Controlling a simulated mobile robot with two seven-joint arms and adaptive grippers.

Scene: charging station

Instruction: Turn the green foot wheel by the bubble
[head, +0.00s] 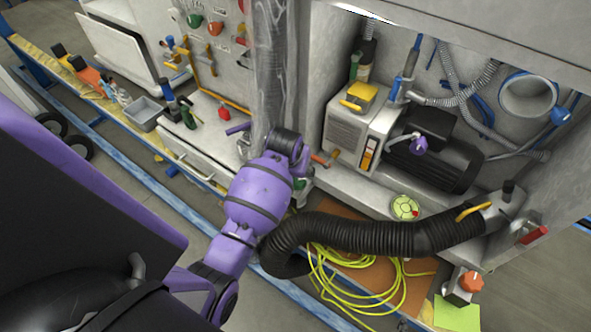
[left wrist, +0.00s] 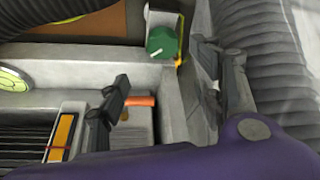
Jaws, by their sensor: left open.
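The green foot wheel (left wrist: 161,42) shows at the upper middle of the left wrist view, on a grey bracket. In the head view only a sliver of green (head: 299,186) shows beside my left arm. The round yellow-green bubble level (head: 405,207) lies on the grey ledge; part of it (left wrist: 13,78) shows at the left edge of the left wrist view. My left gripper (left wrist: 160,75) is open and empty. Its fingers are spread, with the wheel beyond them and between them in the picture; no contact shows. My right gripper is not in view.
A black ribbed hose (head: 370,237) crosses in front of the ledge, above a yellow cable coil (head: 345,290). An orange-red knob (head: 471,281) stands at the front right. A wrapped post (head: 269,75) rises behind my left wrist. An orange handle (left wrist: 140,101) is near one finger.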

